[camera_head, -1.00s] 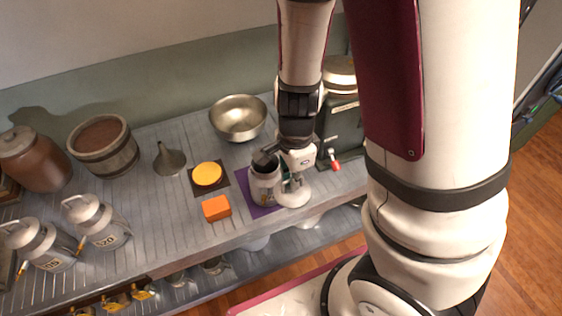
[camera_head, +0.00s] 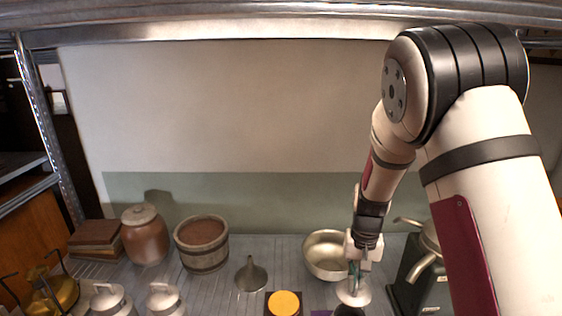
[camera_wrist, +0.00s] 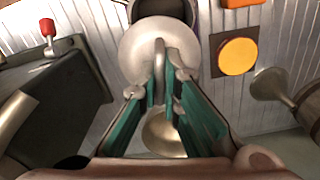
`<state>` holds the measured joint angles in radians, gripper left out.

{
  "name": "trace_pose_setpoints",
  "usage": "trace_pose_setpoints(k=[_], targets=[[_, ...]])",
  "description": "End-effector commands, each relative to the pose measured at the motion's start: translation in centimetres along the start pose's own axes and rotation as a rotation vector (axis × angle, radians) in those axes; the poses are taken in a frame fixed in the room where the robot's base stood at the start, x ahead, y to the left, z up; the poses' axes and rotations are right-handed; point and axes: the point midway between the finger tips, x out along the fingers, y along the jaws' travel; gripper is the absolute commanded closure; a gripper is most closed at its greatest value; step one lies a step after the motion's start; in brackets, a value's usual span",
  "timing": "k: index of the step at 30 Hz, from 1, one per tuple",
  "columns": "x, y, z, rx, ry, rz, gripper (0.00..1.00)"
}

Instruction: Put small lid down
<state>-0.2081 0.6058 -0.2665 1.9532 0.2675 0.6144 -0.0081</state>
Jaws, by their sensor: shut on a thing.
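My gripper (camera_wrist: 163,62) is shut on a small pale round lid (camera_wrist: 138,48), gripping it at its middle with green-lined fingers. In the head view the lid (camera_head: 353,292) hangs below my gripper (camera_head: 354,272), in front of the steel bowl. An open jar with a dark mouth (camera_wrist: 165,8) shows just past the lid in the wrist view, partly covered by it. The gap between lid and counter cannot be judged.
The steel bowl (camera_head: 323,257) stands behind my gripper. A dark machine (camera_head: 412,272) stands close on the right. A yellow disc (camera_head: 284,302) lies on a dark square mat left of the lid. A funnel (camera_head: 251,274) and wooden tub (camera_head: 202,245) are farther left.

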Motion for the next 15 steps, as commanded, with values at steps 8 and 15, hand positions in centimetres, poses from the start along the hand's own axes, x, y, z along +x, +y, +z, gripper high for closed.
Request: trace_pose_setpoints(k=[8, 15], targets=[[0.0, -0.5, -2.7, -0.217, -0.001, 0.002, 1.0], [0.0, -0.6, -2.7, -0.228, -0.001, 0.002, 1.0]])
